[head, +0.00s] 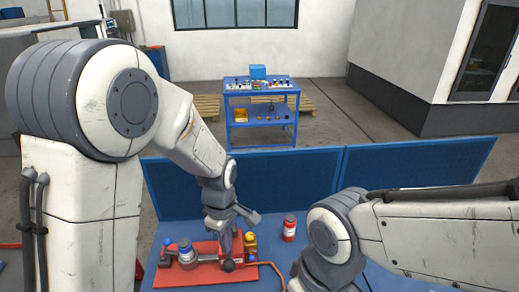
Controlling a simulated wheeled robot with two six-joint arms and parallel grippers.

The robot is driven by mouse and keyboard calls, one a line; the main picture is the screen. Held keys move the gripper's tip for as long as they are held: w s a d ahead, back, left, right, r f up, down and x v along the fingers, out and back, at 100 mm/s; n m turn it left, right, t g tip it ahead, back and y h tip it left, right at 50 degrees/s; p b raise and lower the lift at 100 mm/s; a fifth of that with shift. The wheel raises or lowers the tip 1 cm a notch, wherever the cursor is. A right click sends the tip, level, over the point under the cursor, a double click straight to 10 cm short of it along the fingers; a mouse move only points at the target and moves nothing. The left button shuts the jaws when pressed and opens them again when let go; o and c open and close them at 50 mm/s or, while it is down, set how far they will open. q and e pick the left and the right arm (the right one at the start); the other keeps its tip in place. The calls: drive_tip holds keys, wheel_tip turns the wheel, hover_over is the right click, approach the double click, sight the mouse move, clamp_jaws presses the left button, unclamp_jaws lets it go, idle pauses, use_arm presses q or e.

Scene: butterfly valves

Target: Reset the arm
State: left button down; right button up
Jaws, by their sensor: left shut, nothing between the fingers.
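My left arm comes in from the left, and its gripper (229,263) is low over a red base plate (205,275) on the blue bench. The gripper is shut with nothing held; it is small here, and whether it touches the plate I cannot tell. A grey and white round fitting with a blue top (187,254) stands on the left part of the plate. A yellow part (250,244) stands just right of the gripper. My right arm reaches in from the right; its gripper is below the picture edge.
A red can with a white band (289,228) stands on the bench between my arms. A blue panel (420,165) closes the bench's far side. A blue cart (260,104) stands farther back on open floor.

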use_arm(q)
drive_tip(key=s+d+f+m+b, duration=0.3)
drive_tip(key=s+m+b, duration=0.4)
drive_tip(key=s+m, duration=0.2)
drive_tip(key=s+d+f+m+h+b, duration=0.1)
drive_tip(key=s+d+f+m+b, duration=0.2)
drive_tip(key=s+m+b, duration=0.5)
drive_tip(key=s+d+m, duration=0.1)
drive_tip(key=s+m, duration=0.1)
drive_tip(key=m, duration=0.2)
drive_tip(key=shift+d+f+m, duration=0.2)
drive_tip(key=shift+f+m, duration=0.1)
drive_tip(key=shift+f, duration=0.1)
drive_tip(key=shift+w, duration=0.1)
